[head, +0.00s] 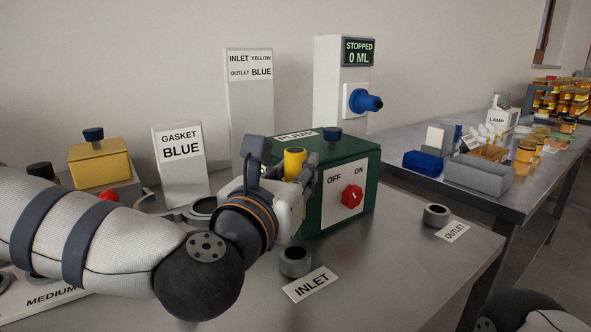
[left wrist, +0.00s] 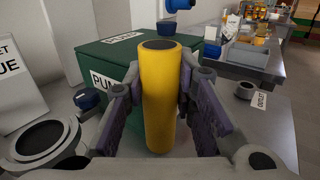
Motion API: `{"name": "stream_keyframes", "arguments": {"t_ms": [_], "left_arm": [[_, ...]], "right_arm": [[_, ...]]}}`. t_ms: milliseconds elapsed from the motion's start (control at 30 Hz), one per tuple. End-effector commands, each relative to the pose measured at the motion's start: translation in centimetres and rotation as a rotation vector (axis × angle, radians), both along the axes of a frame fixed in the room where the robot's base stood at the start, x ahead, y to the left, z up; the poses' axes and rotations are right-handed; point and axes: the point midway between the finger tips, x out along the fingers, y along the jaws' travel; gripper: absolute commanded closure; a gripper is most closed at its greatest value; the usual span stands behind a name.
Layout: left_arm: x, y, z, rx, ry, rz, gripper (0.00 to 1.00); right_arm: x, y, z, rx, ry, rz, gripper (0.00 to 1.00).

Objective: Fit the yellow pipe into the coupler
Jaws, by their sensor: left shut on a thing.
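My left gripper (head: 297,172) is shut on the upright yellow pipe (head: 294,161), in front of the green pump box. In the left wrist view the pipe (left wrist: 158,98) stands between both fingers, its dark open top showing. In the head view its lower end is hidden behind the gripper. A grey ring-shaped coupler (head: 295,262) sits on the table by the INLET label (head: 311,284), nearer the camera than the pipe and apart from it. A similar coupler (head: 436,215) sits by the OUTLET label (head: 453,232) to the right. My right gripper is not in view.
The green pump (head: 338,170) with a red OFF/ON knob (head: 351,196) stands close behind the gripper. Signs read INLET YELLOW, OUTLET BLUE (head: 250,80) and GASKET BLUE (head: 181,160). A display (head: 359,52) reads STOPPED 0 ML. The table between the two couplers is clear.

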Motion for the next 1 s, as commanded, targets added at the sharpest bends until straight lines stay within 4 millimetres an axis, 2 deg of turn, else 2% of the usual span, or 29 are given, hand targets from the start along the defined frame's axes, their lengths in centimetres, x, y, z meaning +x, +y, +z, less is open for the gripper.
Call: {"name": "stream_keyframes", "arguments": {"t_ms": [33, 433, 1000], "left_arm": [[0.1, 0.0, -0.9, 0.000, 0.007, 0.000, 1.00], [0.1, 0.0, -5.7, 0.000, 0.011, 0.000, 1.00], [0.0, 0.0, -5.7, 0.000, 0.002, 0.000, 1.00]], "right_arm": [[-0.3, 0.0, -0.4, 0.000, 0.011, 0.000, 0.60], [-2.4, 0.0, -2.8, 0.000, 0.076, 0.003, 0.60], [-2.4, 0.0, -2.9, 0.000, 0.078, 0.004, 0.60]]}}
